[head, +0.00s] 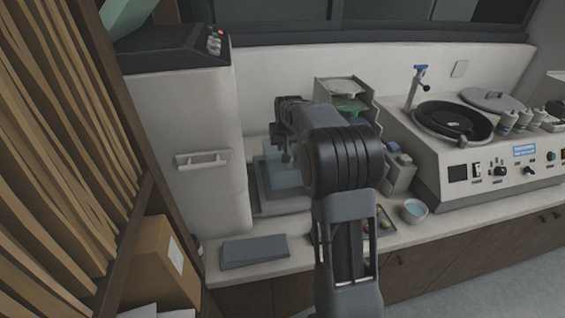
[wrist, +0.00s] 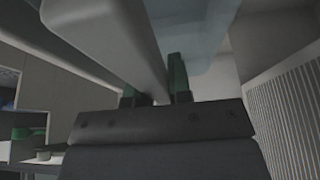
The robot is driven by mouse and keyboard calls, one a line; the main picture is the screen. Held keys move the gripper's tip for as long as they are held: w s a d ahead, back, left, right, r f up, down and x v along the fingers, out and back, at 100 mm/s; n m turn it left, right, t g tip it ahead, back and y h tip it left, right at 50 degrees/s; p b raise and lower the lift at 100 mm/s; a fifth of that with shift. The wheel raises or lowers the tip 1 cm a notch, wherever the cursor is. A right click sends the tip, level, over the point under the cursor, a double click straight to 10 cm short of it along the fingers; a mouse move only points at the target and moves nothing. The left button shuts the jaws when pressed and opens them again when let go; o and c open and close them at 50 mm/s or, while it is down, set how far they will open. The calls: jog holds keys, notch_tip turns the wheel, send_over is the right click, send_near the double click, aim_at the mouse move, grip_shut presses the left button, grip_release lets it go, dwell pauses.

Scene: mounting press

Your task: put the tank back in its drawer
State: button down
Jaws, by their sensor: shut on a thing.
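The tank (head: 283,178) is a translucent pale-blue box in the head view, left of my arm and partly hidden by it. My gripper (head: 287,150) is at the tank's upper part. In the wrist view, my gripper (wrist: 155,85) has its green-padded fingers shut on a pale grey bar (wrist: 115,40), which looks like part of the tank. Bluish see-through tank wall (wrist: 200,30) shows beside it. A light grey open drawer or tray (head: 268,206) lies under and around the tank. I cannot tell whether the tank rests in it or hangs above it.
A tall white cabinet (head: 195,130) with a handle stands close on the left. A grey flat slab (head: 253,251) lies on the counter in front. A tiered rack (head: 350,100), a small bowl (head: 413,211) and a white press machine (head: 470,155) stand to the right.

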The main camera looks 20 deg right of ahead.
send_over(283, 169)
jog(key=shift+w+d+f, duration=0.1)
jog(key=shift+f, duration=2.55)
jog(key=shift+f, duration=0.15)
jog(key=c, duration=1)
grip_release()
jog(key=shift+c, duration=0.2)
